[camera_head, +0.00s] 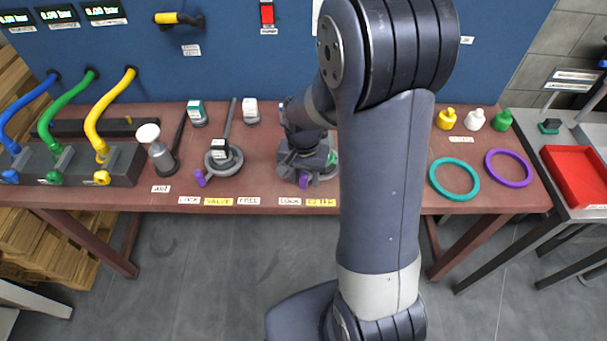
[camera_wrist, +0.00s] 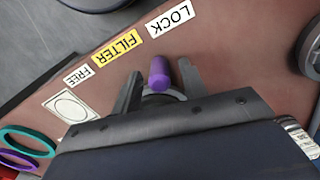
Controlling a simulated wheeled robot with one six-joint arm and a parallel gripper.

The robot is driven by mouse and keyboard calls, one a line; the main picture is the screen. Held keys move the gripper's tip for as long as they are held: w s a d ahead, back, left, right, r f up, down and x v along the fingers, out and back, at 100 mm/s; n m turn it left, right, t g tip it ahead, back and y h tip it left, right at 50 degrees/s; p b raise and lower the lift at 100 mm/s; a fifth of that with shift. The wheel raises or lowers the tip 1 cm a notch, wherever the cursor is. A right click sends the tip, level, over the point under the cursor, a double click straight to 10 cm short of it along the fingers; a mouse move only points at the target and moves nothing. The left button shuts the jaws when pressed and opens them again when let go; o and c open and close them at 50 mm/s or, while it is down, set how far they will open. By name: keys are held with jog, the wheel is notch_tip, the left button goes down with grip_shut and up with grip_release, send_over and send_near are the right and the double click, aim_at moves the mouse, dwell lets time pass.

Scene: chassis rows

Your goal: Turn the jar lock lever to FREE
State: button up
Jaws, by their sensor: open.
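A purple lever (camera_wrist: 159,73) stands between the two open fingers of my gripper (camera_wrist: 160,85) in the wrist view. It points towards the LOCK label (camera_wrist: 170,18), on the LOCK side of the yellow FILTER label (camera_wrist: 116,47). The FREE label (camera_wrist: 79,75) lies on the other side. Whether the fingers touch the lever is not clear. In the head view, my gripper (camera_head: 305,165) is over the filter station and the purple lever (camera_head: 303,181) shows at its front. The jar is mostly hidden by my gripper and arm.
Another purple lever (camera_head: 200,178) belongs to the valve station (camera_head: 224,161) on the left. Teal (camera_head: 455,177) and purple (camera_head: 508,168) rings lie on the right. A blue panel (camera_head: 240,60) rises behind the bench.

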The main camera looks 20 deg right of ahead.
jog(key=shift+c, duration=0.2)
grip_shut()
dwell(0.4)
